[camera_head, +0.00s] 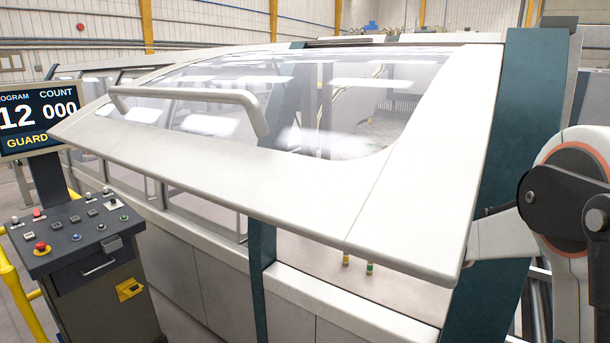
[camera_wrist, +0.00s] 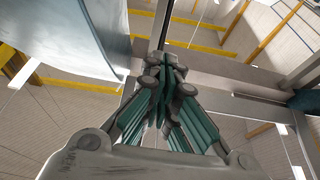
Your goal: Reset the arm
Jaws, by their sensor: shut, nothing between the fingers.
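My gripper (camera_wrist: 166,68) shows in the wrist view with its green-padded fingers drawn together. It is shut and nothing is between the fingers. In the head view the gripper itself is not seen. A white and dark arm joint, mine, stands at the right edge, partly behind the front corner of the machine's guard hood (camera_head: 400,185). The hood is white with a clear window and stands raised and tilted. Its grey handle (camera_head: 190,95) runs along the left part. Nothing touches the handle.
A control desk (camera_head: 85,240) with a red emergency button (camera_head: 41,247) stands at the left. Teal posts (camera_head: 506,150) flank the hood. A yellow rail (camera_head: 15,290) stands at the lower left.

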